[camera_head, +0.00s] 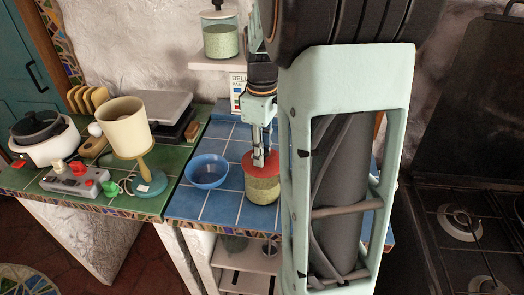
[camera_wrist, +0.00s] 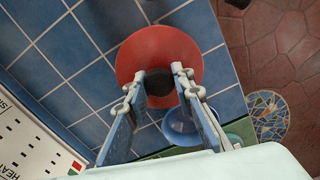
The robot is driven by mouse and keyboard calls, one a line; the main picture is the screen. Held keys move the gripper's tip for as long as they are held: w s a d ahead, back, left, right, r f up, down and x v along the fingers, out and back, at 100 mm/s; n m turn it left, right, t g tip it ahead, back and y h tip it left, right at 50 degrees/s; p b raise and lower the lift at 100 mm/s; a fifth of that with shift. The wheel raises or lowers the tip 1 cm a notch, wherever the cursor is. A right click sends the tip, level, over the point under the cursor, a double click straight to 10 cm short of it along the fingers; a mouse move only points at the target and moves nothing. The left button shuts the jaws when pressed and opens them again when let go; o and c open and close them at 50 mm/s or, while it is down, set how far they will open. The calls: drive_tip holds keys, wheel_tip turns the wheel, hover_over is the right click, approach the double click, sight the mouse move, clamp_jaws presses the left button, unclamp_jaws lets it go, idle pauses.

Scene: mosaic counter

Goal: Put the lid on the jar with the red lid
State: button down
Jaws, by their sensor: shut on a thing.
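A jar with greenish contents (camera_head: 262,190) stands on the blue tiled counter. The red lid (camera_head: 240,163) is over its mouth and looks about level; I cannot tell whether it rests fully on the rim. My gripper (camera_head: 259,160) points down over the lid. In the wrist view, the round red lid (camera_wrist: 190,50) fills the middle and hides the jar beneath. There my gripper (camera_wrist: 160,84) has its fingertips on either side of the lid's dark knob (camera_wrist: 158,80), shut on it.
A blue bowl (camera_head: 206,172) stands just left of the jar. A second jar (camera_head: 221,40) stands on the wall shelf. The stove (camera_head: 465,225) is at right.

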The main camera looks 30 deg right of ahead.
drive_tip(key=c, duration=1.1)
unclamp_jaws()
drive_tip(key=shift+r, duration=0.1)
drive_tip(key=shift+r+p, duration=2.85)
drive_tip(key=shift+r, duration=0.6)
drive_tip(key=shift+f, duration=0.1)
